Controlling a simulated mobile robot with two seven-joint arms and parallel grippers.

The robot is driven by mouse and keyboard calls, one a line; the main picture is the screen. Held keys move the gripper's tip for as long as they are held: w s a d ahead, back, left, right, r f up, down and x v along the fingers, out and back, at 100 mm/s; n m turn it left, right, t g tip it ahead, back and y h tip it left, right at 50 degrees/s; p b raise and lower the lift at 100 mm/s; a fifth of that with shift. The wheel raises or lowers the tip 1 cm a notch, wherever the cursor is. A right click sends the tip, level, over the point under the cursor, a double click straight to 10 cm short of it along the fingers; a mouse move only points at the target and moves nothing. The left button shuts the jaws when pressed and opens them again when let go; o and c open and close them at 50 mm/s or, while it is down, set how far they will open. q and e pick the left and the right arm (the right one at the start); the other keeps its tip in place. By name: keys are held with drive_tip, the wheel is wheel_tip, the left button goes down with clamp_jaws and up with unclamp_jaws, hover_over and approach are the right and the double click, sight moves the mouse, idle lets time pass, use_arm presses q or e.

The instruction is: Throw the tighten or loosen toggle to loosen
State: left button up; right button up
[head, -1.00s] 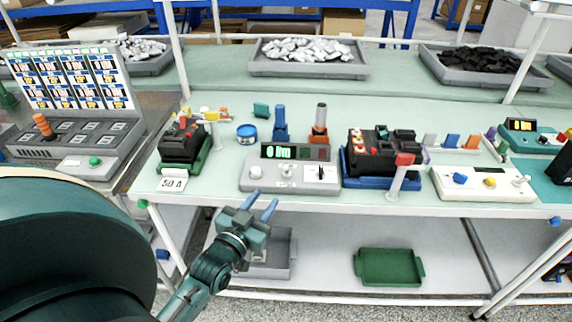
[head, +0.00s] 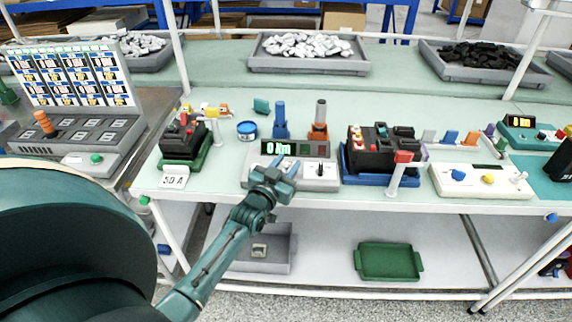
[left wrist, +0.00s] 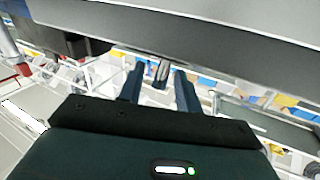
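The grey torque unit (head: 316,185) stands at the front edge of the bench, with a lit green display (head: 284,149) and a white panel with a black pointer on its right. My left gripper (head: 285,168) is in front of the unit's middle, open, and hides the middle control in the head view. In the left wrist view the left gripper (left wrist: 160,84) has its two fingers apart. A small silver toggle lever (left wrist: 162,71) shows between the fingertips, with space on both sides. I cannot tell which way it is thrown. My right gripper is not in view.
A black breaker in a blue holder (head: 375,158) stands right of the unit, with a red-topped lever (head: 402,172) at its front. A blue tape roll (head: 246,131) and blue and orange upright tools are behind. A green tray (head: 388,262) sits on the lower shelf.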

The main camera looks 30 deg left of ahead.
use_arm(q)
clamp_jaws()
idle(0.3)
